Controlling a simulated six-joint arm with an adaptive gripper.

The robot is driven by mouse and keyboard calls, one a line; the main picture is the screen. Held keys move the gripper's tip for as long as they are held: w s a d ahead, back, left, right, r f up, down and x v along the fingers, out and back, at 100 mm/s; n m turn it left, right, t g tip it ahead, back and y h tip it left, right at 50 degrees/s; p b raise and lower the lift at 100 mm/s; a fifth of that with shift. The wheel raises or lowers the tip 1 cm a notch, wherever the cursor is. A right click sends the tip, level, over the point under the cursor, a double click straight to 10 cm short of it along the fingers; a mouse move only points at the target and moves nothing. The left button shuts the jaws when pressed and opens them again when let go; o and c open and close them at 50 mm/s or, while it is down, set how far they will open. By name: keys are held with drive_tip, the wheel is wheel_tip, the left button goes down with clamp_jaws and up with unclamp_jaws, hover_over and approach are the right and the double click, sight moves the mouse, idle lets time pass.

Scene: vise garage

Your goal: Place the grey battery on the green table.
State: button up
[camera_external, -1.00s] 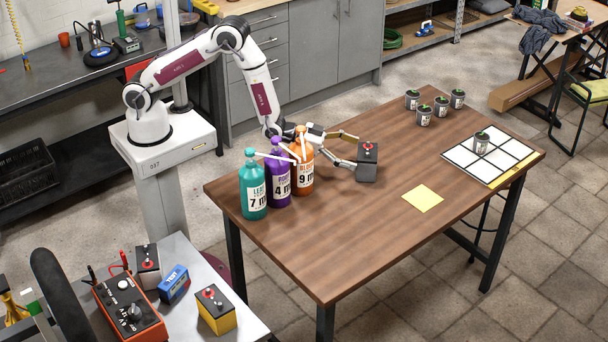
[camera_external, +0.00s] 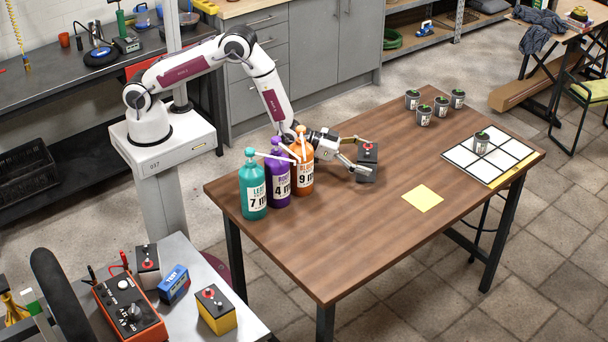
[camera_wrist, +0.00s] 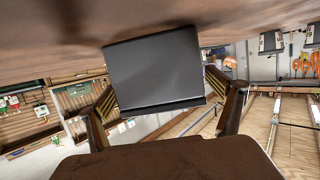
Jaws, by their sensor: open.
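No plainly green table shows. The wooden table's bare top (camera_external: 340,240) is brown, and a small grey table (camera_external: 188,318) stands at the lower left.
Teal (camera_external: 253,190), purple (camera_external: 278,178) and orange (camera_external: 303,168) bottles stand left of my gripper. A yellow note (camera_external: 423,198) and a white grid board (camera_external: 462,157) lie to the right.

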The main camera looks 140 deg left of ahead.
idle(0.4)
drive_tip(key=c, duration=1.9)
drive_tip(key=shift+w+r, duration=0.1)
drive_tip(key=shift+r, duration=0.1)
drive_tip(key=shift+c, duration=1.1)
drive_tip(key=shift+a+r, duration=0.1)
drive_tip(key=shift+r, duration=4.9)
